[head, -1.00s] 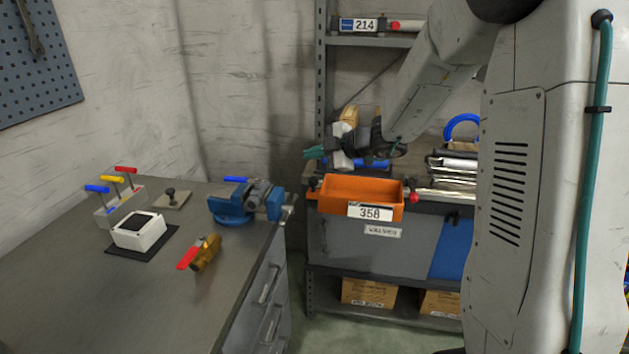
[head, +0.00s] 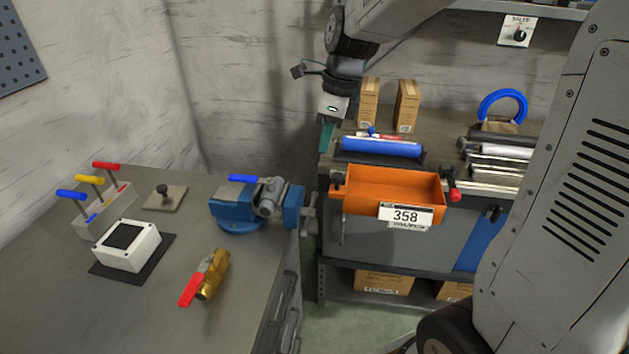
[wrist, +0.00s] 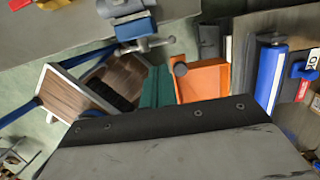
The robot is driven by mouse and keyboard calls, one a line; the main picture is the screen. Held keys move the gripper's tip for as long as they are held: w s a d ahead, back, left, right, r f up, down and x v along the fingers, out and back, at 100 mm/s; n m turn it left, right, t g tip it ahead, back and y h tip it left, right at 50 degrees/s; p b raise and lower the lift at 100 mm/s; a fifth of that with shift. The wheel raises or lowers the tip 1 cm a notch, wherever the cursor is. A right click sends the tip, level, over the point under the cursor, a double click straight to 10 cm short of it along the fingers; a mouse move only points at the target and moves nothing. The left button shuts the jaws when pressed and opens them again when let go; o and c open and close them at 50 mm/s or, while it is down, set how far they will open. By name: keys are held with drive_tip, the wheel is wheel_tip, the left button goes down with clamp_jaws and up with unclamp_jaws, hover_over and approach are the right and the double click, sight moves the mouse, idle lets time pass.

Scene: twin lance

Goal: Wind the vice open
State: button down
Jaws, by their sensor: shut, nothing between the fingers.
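The blue vice (head: 234,211) is at the right end of the grey workbench, with a grey metal body between its blue parts. Its grey winding handle (head: 309,214) sticks out on the right, past the bench edge. The gap between the jaws is not clear to see. The vice's blue end (wrist: 136,28) and handle (wrist: 150,43) also show at the top of the wrist view. My gripper (head: 326,138) points down, above and slightly right of the handle, apart from it. Its teal fingers (wrist: 157,88) are together and empty.
An orange bin (head: 365,204) labelled 358 hangs on the shelf front, just right of the handle. A blue roll (head: 380,147) and boxes (head: 368,103) stand behind it. A brass valve (head: 214,273), white box (head: 128,247) and coloured levers (head: 106,212) are on the bench.

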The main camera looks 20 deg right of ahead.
approach(313, 199)
drive_tip(key=f, duration=0.4)
drive_tip(key=a+f, duration=0.1)
drive_tip(key=f, duration=0.1)
drive_tip(key=shift+w+f, duration=0.25)
drive_tip(key=shift+f, duration=0.1)
